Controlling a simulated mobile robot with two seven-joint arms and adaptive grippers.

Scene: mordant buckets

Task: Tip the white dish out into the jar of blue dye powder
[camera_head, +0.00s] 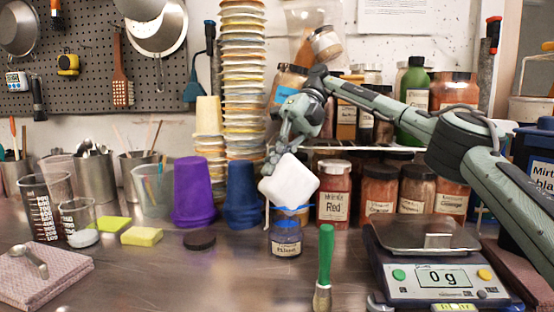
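The white dish (289,187) is steeply tilted above the jar of blue dye powder (286,242), its broad face turned towards the camera. The jar stands upright and open on the metal bench, with a label on its front. My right gripper (274,160) is at the dish's upper left edge and appears shut on it. The fingertips are partly hidden by the dish. Blue shows just under the dish's lower edge; I cannot tell whether it is powder or something behind. The dish's contents cannot be made out. My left gripper is not in view.
A green-handled brush (325,258) stands just right of the jar. The scale (440,275) at right reads 0 g. A black lid (199,240), a yellow sponge (142,236) and a blue bucket (242,195) are to the left. Labelled jars, including a red one (333,195), stand behind.

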